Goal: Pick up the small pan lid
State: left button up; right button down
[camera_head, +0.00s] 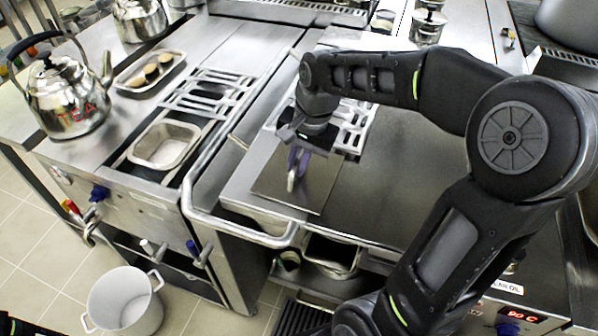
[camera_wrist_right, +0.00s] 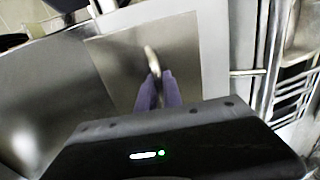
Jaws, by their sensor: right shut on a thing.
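The small pan lid (camera_head: 322,182) is a flat, rectangular metal plate with a raised handle in its middle. In the head view it is over the front left part of the steel counter; whether it touches the counter I cannot tell. My right gripper (camera_head: 296,166) points down at the handle, its purple fingers shut on it. In the right wrist view the lid (camera_wrist_right: 108,62) lies beyond the fingertips, and the pale handle (camera_wrist_right: 151,58) sticks out from between the fingers of the gripper (camera_wrist_right: 158,80). My left gripper is not in view.
A steel rail (camera_head: 240,232) runs around the counter's left front corner. A slotted metal rack (camera_head: 352,128) is behind my right gripper. A tea kettle (camera_head: 68,98) and a small tray (camera_head: 165,145) are on the left unit. A white pot (camera_head: 122,303) is on the floor.

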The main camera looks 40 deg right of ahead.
aim_at(297, 162)
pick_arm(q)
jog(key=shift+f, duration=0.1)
pick_arm(e)
notch_tip(297, 162, up, 10)
jog(key=shift+r, duration=0.1)
dwell(0.5)
dwell(0.5)
